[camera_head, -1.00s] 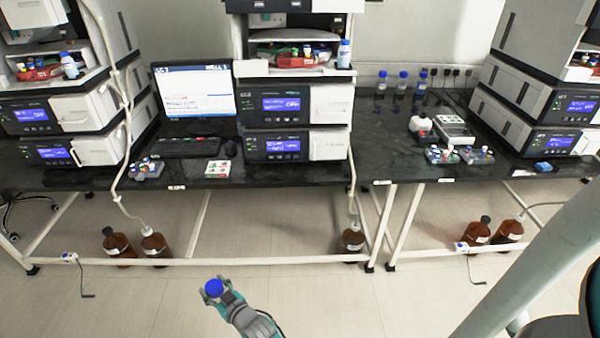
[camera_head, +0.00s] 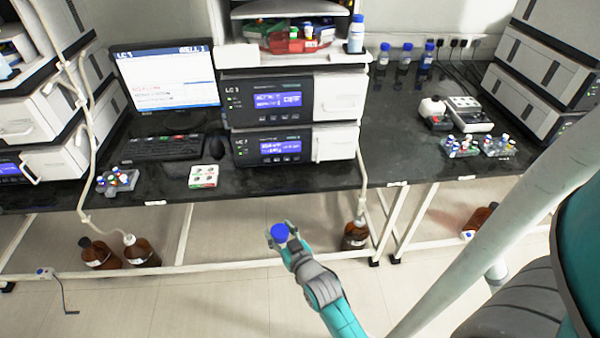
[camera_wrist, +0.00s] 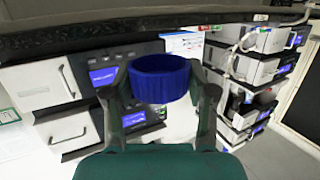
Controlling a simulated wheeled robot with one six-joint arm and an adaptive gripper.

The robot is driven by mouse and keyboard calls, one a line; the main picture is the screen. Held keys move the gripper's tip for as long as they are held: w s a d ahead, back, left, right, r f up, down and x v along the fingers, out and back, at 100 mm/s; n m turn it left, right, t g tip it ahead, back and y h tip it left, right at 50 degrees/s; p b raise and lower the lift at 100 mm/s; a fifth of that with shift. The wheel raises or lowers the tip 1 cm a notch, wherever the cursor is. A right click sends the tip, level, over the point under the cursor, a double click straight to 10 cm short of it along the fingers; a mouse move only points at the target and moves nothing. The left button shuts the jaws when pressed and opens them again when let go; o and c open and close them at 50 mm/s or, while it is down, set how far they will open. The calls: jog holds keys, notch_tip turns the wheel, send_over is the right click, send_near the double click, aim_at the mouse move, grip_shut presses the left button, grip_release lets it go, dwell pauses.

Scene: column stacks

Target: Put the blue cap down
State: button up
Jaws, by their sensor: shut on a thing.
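The blue cap (camera_head: 280,232) is held in my gripper (camera_head: 279,236), in front of and below the bench edge in the head view. In the wrist view the blue cap (camera_wrist: 160,79) is a ribbed ring between the two fingertips of my gripper (camera_wrist: 160,88). The fingers are shut on its sides. The cap is in the air, clear of the bench.
The black bench (camera_head: 330,180) carries a stacked instrument column (camera_head: 290,120), a monitor (camera_head: 168,75), a keyboard (camera_head: 163,147) and vial racks (camera_head: 118,181). Blue-capped bottles (camera_head: 405,60) stand at the back right. Bare bench lies right of the column.

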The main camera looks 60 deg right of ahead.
jog(key=s+d+r+m+g+h, duration=0.1)
jog(key=s+d+r+m+h, duration=0.15)
jog(key=s+d+r, duration=0.4)
send_over(304, 180)
jog(key=shift+s+a+r, duration=0.25)
jog(key=shift+s+a, duration=0.1)
jog(key=shift+a, duration=0.1)
jog(key=shift+w+d+f+g, duration=0.1)
jog(key=shift+f+g, duration=0.05)
jog(key=shift+f, duration=0.4)
jog(key=shift+w+d+f+g, duration=0.1)
jog(key=shift+f+g, duration=0.05)
jog(key=shift+f, duration=0.35)
notch_tip(304, 180, down, 4)
jog(key=shift+f, duration=0.1)
jog(key=shift+w+d+f, duration=0.1)
jog(key=shift+d+f, duration=0.05)
jog(key=shift+f, duration=0.25)
jog(key=shift+f, duration=0.15)
jog(key=o, duration=0.9)
jog(key=shift+c, duration=0.2)
